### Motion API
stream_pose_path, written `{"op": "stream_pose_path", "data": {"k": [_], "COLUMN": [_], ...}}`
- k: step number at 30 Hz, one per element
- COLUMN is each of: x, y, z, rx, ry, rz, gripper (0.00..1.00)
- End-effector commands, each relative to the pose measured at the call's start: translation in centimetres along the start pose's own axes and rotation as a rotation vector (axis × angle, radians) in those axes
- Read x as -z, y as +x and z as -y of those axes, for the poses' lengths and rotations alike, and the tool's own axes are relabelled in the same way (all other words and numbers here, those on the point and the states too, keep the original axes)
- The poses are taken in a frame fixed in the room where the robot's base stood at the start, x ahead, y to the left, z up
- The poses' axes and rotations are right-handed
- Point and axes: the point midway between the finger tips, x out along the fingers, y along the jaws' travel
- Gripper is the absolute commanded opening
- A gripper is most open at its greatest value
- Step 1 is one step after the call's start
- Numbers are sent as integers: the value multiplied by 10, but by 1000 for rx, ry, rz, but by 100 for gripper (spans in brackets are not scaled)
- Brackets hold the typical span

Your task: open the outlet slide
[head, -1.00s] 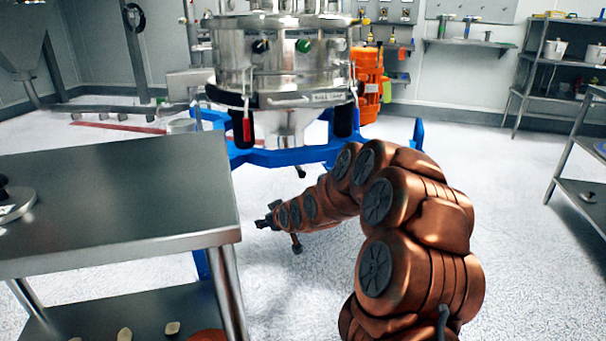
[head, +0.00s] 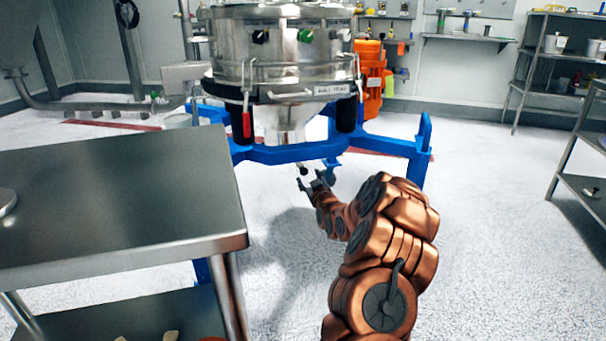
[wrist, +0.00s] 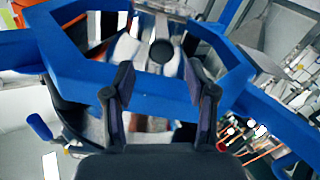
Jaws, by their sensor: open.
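The powder sifter (head: 285,45) is a steel drum with a cone-shaped outlet (head: 284,124) under it, on a blue frame (head: 265,154). A small dark knob (head: 303,170) shows just under the frame's front bar; I cannot tell for sure that it belongs to the outlet slide. My gripper (head: 312,180) is below the front bar, close to this knob. In the wrist view, my gripper (wrist: 156,82) is open and empty, its dark fingers apart. A round dark knob (wrist: 161,50) shows beyond the fingertips, between them, inside the blue frame's opening (wrist: 160,88). The slide plate itself is not clear.
A steel table (head: 120,200) stands close at the left. A red-handled clamp (head: 246,124) hangs on the sifter's side. An orange container (head: 370,85) stands behind. Shelving (head: 530,70) is at the right. The floor right of my arm is clear.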

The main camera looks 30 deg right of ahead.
Motion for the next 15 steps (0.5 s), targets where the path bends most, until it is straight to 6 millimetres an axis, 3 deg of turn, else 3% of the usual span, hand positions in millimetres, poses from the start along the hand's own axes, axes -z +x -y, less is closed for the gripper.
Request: {"op": "stream_pose_path", "data": {"k": [15], "x": [-1], "y": [48], "z": [4], "rx": [5], "ry": [-2], "rz": [0], "gripper": [57]}}
